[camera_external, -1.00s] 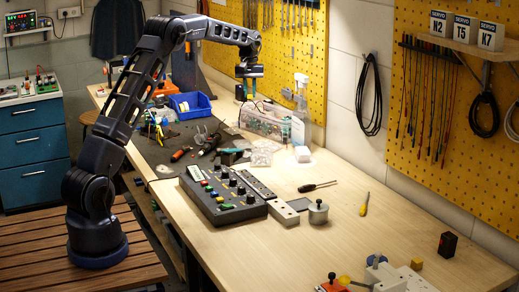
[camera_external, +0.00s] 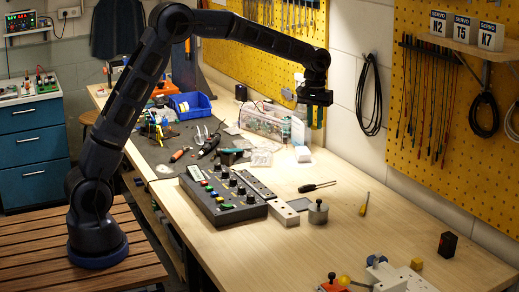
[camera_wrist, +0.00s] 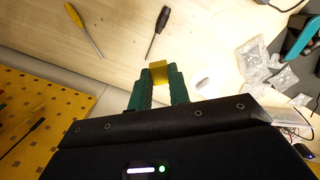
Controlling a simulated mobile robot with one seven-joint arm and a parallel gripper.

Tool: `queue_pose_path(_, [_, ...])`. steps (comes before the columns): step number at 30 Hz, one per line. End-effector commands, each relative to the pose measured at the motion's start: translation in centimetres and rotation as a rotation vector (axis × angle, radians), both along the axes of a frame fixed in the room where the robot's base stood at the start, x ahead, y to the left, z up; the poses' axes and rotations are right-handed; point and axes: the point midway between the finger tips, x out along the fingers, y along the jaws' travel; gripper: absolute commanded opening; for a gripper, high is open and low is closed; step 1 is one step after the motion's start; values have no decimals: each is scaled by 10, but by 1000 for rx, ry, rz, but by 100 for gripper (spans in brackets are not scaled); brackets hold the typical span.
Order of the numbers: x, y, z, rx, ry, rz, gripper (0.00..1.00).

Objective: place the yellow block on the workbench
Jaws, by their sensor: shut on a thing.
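The yellow block (camera_wrist: 158,72) is between the green fingertips of my gripper (camera_wrist: 159,82) in the wrist view, pinched by them. In the outside view my gripper (camera_external: 315,117) hangs high above the far side of the workbench (camera_external: 350,195), near the back wall, with its fingers pointing down. The wrist view shows bare wooden bench top (camera_wrist: 120,62) beyond the block, which is held clear of the surface.
A black screwdriver (camera_external: 318,186) and a yellow-handled one (camera_external: 364,203) lie on the bench. A control box (camera_external: 222,198) and metal cylinder (camera_external: 318,212) stand nearby. A black box (camera_external: 447,245) stands at the right. The bench between them is largely clear. Pegboards line the wall.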

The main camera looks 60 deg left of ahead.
Motion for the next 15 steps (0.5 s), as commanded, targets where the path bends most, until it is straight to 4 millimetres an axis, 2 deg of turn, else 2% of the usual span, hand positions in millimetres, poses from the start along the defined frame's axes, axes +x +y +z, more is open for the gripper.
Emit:
queue_pose_path(1, [-6, -24, 0, 0, 0, -27, 0])
queue_pose_path(3, [-15, -53, 0, 1, 0, -59, 0])
queue_pose_path(8, [-39, -119, 0, 2, 1, -134, 0])
queue_pose_path(15, [-88, -212, 0, 7, -1, -250, 0])
